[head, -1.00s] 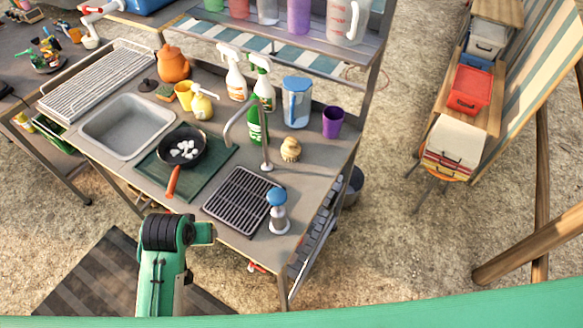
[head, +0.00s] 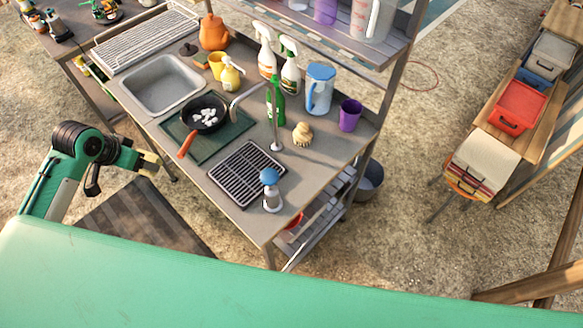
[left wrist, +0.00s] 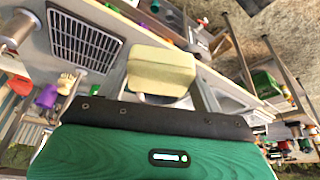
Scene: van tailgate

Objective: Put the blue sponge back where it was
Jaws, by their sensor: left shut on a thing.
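My left gripper (head: 148,162) is off the front left of the counter, over the ground. In the left wrist view, the left gripper (left wrist: 160,80) is shut on a pale yellow, sponge-like block (left wrist: 160,68) held between its fingers. I see no clearly blue sponge in any view. The counter (head: 225,188) holds a sink (head: 162,88), a green mat (head: 226,135) with a black pan (head: 206,114) on it, and a dark drain grid (head: 246,172). My right gripper is not in view.
A blue-topped dispenser (head: 270,192) stands near the counter's front right corner. A brush (head: 302,133), purple cup (head: 350,115), blue-lidded jug (head: 319,90) and spray bottles (head: 290,68) stand further back. A yellow soap bottle (head: 231,75) is behind the pan.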

